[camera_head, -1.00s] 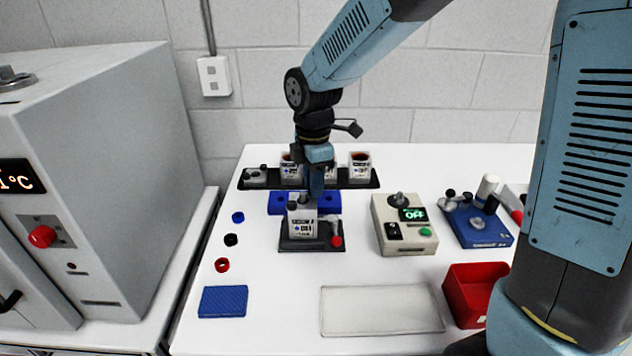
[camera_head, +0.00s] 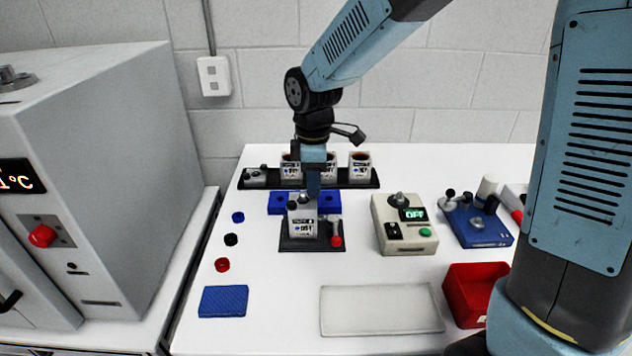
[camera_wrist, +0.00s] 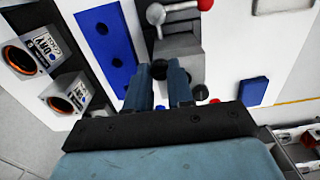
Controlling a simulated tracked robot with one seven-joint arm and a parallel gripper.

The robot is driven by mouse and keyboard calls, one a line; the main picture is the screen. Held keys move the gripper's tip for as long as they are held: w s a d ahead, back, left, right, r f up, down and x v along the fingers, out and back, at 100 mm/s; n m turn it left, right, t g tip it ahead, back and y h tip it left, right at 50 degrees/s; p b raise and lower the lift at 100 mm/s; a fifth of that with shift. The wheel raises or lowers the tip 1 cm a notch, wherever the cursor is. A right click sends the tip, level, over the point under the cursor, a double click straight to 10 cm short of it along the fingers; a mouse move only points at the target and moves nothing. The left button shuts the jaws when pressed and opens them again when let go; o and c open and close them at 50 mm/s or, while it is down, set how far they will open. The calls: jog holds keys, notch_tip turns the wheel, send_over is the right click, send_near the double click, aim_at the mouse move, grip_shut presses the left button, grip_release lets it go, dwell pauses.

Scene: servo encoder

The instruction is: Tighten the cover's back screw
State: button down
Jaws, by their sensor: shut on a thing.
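The servo (camera_head: 302,225) stands upright on a dark fixture (camera_head: 298,246); its grey cover also shows in the wrist view (camera_wrist: 182,47). My gripper (camera_head: 310,197) points down over the cover's back part. In the wrist view my gripper (camera_wrist: 160,72) has its two blue fingers on either side of the dark back screw (camera_wrist: 158,69), which they largely hide. How far the back screw is seated is not visible.
A red-ended clamp handle (camera_head: 337,240) stands close at the servo's right. A blue block (camera_head: 281,204) lies just behind, before a rack (camera_head: 250,184) of servos. A control box (camera_head: 408,230) reading OFF stands to the right. The table's front left holds small rings and a blue pad (camera_head: 223,301).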

jog(key=shift+a, duration=0.1)
jog(key=c, duration=1)
grip_release()
jog(key=shift+o, duration=0.2)
jog(key=shift+r, duration=0.1)
notch_tip(320, 180, up, 14)
jog(key=shift+f, duration=0.25)
